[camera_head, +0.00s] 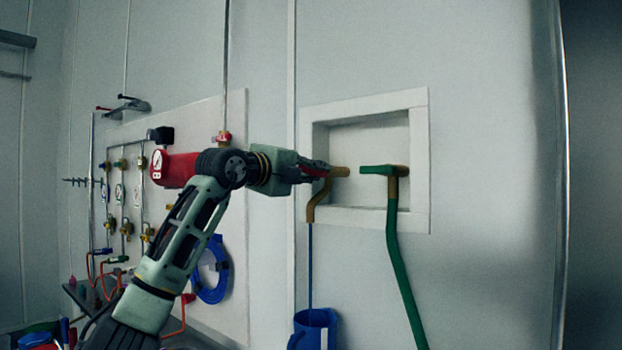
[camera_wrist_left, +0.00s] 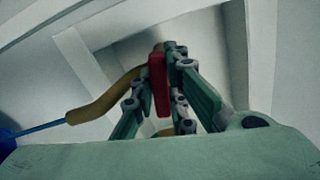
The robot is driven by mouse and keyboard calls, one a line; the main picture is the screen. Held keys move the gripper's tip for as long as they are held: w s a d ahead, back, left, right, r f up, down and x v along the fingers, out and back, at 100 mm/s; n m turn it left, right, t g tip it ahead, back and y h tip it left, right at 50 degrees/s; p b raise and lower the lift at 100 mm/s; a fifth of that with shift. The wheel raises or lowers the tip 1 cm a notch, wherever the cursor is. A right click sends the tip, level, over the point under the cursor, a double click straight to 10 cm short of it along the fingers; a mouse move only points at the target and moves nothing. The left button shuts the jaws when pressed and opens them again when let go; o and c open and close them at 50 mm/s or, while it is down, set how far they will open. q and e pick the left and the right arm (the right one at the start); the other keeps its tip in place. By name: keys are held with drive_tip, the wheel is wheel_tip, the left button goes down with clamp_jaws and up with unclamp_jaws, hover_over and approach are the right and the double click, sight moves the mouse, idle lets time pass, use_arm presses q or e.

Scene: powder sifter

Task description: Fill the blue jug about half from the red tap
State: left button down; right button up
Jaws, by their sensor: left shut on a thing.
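The red tap has a brass spout (camera_head: 317,205) and a red handle (camera_wrist_left: 158,82), and it sits at the left of a white wall recess. My left gripper (camera_head: 318,168) is shut on the red handle, with a finger on each side of it in the left wrist view (camera_wrist_left: 170,88). A thin blue stream (camera_head: 310,265) runs straight down from the spout into the blue jug (camera_head: 312,322). The stream also shows in the wrist view (camera_wrist_left: 40,129). The jug stands below the recess with its handle to the left and a pale strip at its right. The level inside cannot be made out.
A green-handled tap (camera_head: 380,170) with a green hose (camera_head: 398,270) hanging down is at the recess's right. The white recess frame (camera_head: 420,160) surrounds both taps. A panel with gauges, valves and a coiled blue hose (camera_head: 212,285) is to the left.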

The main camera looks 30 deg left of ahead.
use_arm(q)
drive_tip(key=shift+f+n+b, duration=0.1)
drive_tip(key=shift+n+b, duration=0.25)
drive_tip(key=shift+n, duration=0.95)
drive_tip(key=c, duration=1.7)
unclamp_jaws()
drive_tip(key=shift+c, duration=0.2)
drive_tip(key=s+a, duration=0.1)
drive_tip(key=s, duration=1.1)
